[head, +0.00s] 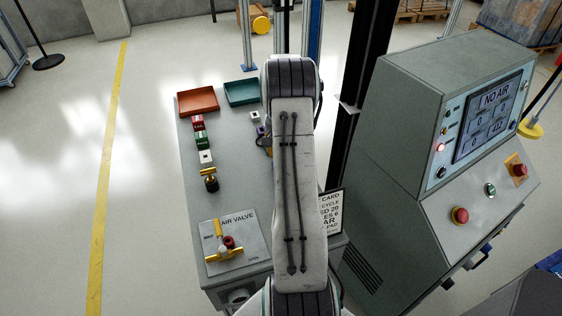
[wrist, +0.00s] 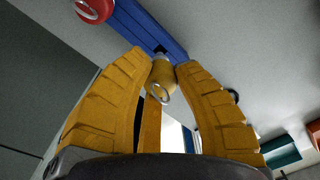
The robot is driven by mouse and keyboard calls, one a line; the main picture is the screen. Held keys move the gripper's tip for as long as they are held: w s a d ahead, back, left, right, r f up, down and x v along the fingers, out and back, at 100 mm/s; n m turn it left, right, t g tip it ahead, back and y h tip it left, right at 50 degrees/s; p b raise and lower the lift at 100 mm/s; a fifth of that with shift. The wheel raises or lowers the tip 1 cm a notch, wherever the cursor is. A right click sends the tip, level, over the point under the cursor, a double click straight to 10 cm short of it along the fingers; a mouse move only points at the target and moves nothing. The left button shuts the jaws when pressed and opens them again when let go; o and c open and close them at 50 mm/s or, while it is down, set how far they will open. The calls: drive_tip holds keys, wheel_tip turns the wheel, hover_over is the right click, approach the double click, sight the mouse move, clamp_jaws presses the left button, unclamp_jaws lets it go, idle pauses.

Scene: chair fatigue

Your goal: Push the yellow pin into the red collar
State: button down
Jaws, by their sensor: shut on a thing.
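The yellow pin (wrist: 160,74), with a metal ring at its near end, is between the fingertips of my gripper (wrist: 163,64) in the wrist view. My gripper is shut on it. The pin's far end points at a dark opening in a blue bar (wrist: 130,20); I cannot tell if it touches or enters. A round red part with a pale centre (wrist: 95,8) is at the top left edge, beside the bar. I cannot tell whether it is the red collar. No collar shows clearly around the pin tip. In the head view my arm hides the gripper and pin.
In the head view a grey bench (head: 188,150) holds an orange tray (head: 198,100), a teal tray (head: 241,92), small coloured blocks and an air valve with a yellow handle (head: 224,252). A control console (head: 400,130) reading "NO AIR" stands right.

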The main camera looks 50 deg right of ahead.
drive_tip(key=shift+r, duration=0.2)
idle(0.3)
drive_tip(key=shift+r+p, duration=1.35)
drive_tip(key=shift+r, duration=0.6)
